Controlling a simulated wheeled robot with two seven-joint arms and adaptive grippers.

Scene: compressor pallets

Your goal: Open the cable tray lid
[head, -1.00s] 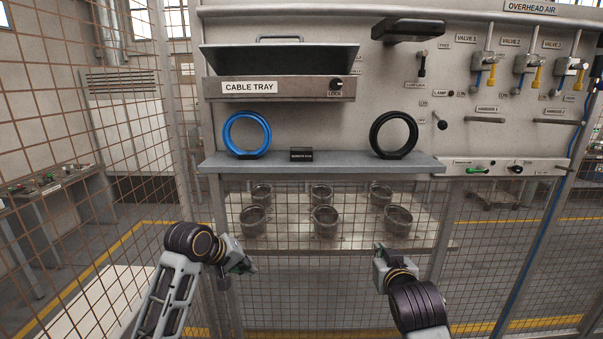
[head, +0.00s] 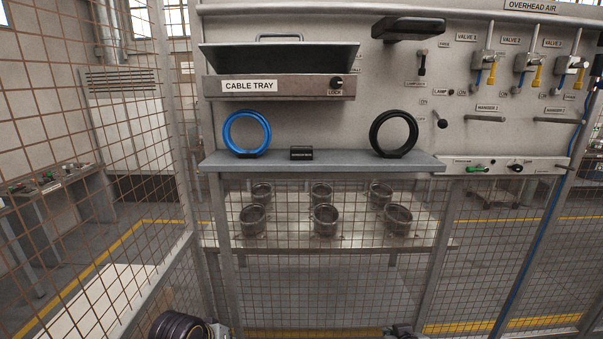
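The cable tray (head: 300,90) is mounted on the grey panel at upper centre. Its front carries a CABLE TRAY label and a round black lock knob (head: 337,83) marked LOCK. The dark lid (head: 280,56) lies above the front face, sloping, with a handle (head: 280,37) at its top edge; I cannot tell whether it is fully closed. Both arms are far below the tray. Only a bit of my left arm shows at the bottom edge left of centre, and a small part of my right at the bottom edge; neither gripper's fingers show.
A grey shelf (head: 320,163) below the tray holds a blue ring (head: 266,132), a black ring (head: 414,134) and a small black block (head: 301,153). Valves (head: 485,62) and levers are at the right. Wire mesh fencing (head: 90,150) stands at the left. Space before the tray is clear.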

